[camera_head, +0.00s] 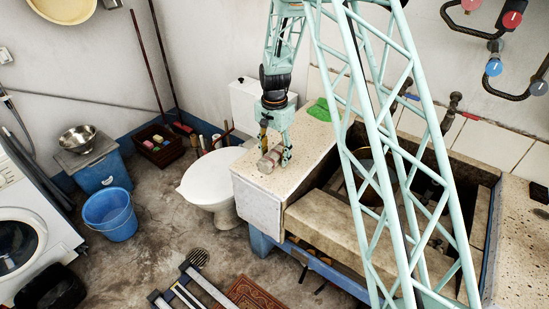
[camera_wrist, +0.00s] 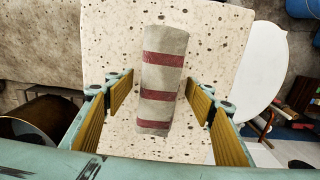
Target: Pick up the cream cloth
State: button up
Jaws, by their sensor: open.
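The cream cloth (camera_wrist: 163,72) is rolled into a bundle with dark red stripes and lies on the speckled stone top. In the head view the cloth (camera_head: 268,160) is near the front left part of that top, partly covered by my gripper (camera_head: 275,146). In the wrist view my gripper (camera_wrist: 160,95) is open, with one finger on each side of the cloth and visible gaps between the fingers and it. The far end of the cloth reaches beyond the fingertips.
A green cloth (camera_head: 319,109) lies farther back on the stone top (camera_head: 255,178). The trough basin opens to the right, behind my arm. A white toilet (camera_head: 213,178) stands just left of the top. A blue bucket (camera_head: 110,213) is on the floor.

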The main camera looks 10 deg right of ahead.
aim_at(275, 152)
jog(key=c, duration=1)
jog(key=shift+r, duration=0.2)
jog(key=shift+r+p, duration=0.45)
jog(key=shift+r, duration=1.2)
jog(key=s, duration=0.5)
jog(key=s+d+r, duration=0.1)
jog(key=s, duration=0.4)
jog(key=s+p, duration=0.1)
jog(key=s, duration=0.5)
jog(key=shift+d+r, duration=0.15)
jog(key=shift+r, duration=0.05)
jog(key=shift+w+d, duration=0.1)
